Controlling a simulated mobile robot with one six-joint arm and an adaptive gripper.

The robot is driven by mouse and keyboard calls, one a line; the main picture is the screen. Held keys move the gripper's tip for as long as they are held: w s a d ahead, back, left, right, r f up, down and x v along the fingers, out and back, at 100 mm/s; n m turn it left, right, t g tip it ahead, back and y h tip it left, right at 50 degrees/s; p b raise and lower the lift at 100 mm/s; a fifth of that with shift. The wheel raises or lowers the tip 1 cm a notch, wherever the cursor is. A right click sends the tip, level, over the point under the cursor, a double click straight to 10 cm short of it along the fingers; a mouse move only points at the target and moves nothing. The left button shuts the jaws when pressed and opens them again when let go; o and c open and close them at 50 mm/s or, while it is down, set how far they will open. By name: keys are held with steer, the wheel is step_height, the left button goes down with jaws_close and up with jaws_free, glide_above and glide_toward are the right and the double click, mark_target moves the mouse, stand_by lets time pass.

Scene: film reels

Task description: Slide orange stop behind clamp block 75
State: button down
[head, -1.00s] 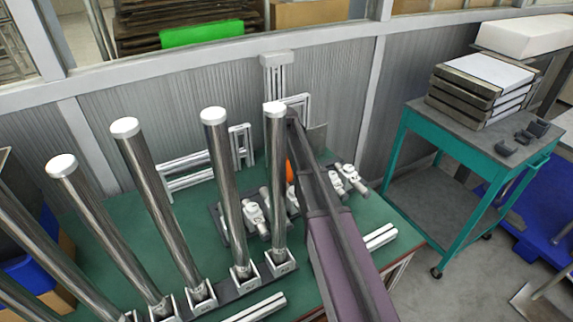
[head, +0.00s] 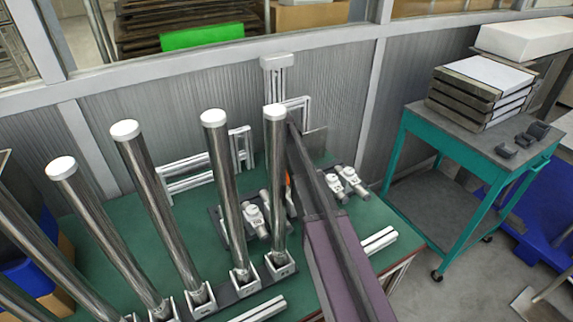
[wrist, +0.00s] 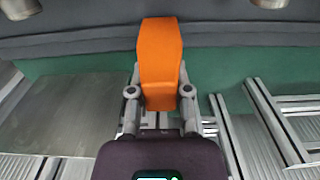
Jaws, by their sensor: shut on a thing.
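The orange stop (wrist: 160,60) stands between the fingers of my gripper (wrist: 160,93) in the wrist view. My gripper is shut on its lower part, and its wider top extends beyond the fingers towards a dark grey bar. In the head view only a sliver of the orange stop (head: 288,181) shows, between a steel post and my arm. Small white clamps sit on dark bases, one (head: 256,218) left of that post and others (head: 349,181) right of my arm. No number is readable, so I cannot tell which block is 75.
Tall steel posts (head: 224,190) stand in a row along the front of the green table (head: 110,225). Aluminium frames (head: 190,172) stand behind, and they also show in the wrist view (wrist: 285,125). A teal cart (head: 478,160) stands at right.

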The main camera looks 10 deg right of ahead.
steer(key=shift+s+a, duration=0.25)
steer(key=shift+a, duration=0.35)
steer(key=shift+s+a, duration=0.2)
steer(key=shift+a, duration=0.4)
steer(key=c, duration=0.6)
jaws_free()
steer(key=shift+o, duration=0.2)
steer(key=shift+w+d, duration=0.1)
steer(key=shift+d, duration=0.05)
